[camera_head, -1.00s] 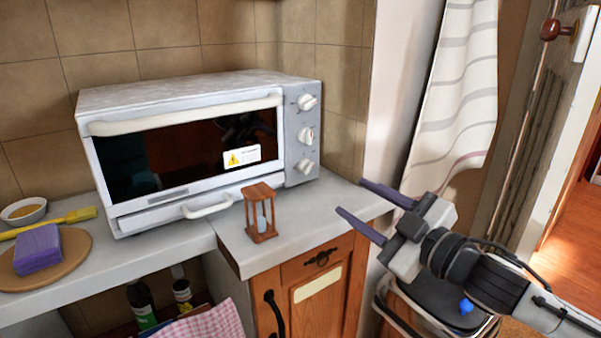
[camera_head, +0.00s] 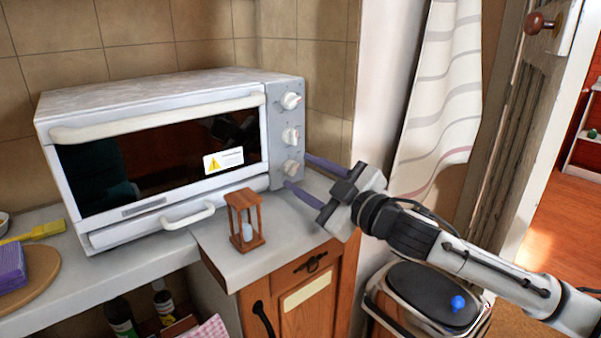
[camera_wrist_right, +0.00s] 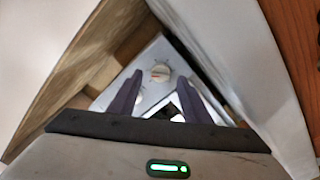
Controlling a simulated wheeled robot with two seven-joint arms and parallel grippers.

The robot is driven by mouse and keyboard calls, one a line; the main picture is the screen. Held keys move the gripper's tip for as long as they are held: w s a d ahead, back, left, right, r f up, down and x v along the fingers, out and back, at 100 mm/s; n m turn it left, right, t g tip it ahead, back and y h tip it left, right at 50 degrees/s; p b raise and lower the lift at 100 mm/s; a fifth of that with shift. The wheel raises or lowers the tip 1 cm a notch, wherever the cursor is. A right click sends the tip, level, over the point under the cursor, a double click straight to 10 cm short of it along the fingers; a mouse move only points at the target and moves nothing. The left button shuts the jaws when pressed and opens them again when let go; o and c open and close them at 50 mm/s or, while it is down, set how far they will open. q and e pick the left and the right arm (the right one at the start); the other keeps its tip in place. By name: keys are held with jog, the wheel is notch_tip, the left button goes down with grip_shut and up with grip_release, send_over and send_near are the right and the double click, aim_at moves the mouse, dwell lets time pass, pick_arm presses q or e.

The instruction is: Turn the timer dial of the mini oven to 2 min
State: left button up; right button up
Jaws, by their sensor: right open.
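The white mini oven (camera_head: 160,92) stands on the counter against the tiled wall. Its right-hand panel carries three white dials: a top dial (camera_head: 291,101), a middle dial (camera_head: 290,136) and a bottom dial (camera_head: 291,168). Their labels are too small to read, so I cannot tell which is the timer. My right gripper (camera_head: 297,170) is open, its two purple fingers pointing at the panel near the bottom dial. In the right wrist view one dial (camera_wrist_right: 160,73) shows ahead, between the fingertips. Contact cannot be told. My left gripper is not in view.
A wooden hourglass (camera_head: 246,220) stands on the counter in front of the oven, left of my right gripper. A round board with a purple sponge (camera_head: 11,265) lies at the far left. A bin (camera_head: 415,285) stands below my right arm.

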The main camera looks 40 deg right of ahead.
jog(key=shift+w+a, duration=0.1)
jog(key=shift+w, duration=0.75)
jog(key=shift+c, duration=0.2)
jog(key=c, duration=1)
jog(key=shift+r+p, duration=0.1)
jog(key=shift+p, duration=0.45)
jog(key=shift+m, duration=0.4)
jog(key=o, duration=1)
jog(key=shift+o, duration=0.2)
jog(key=shift+s, duration=0.15)
jog(key=s, duration=1)
jog(key=shift+d, duration=0.35)
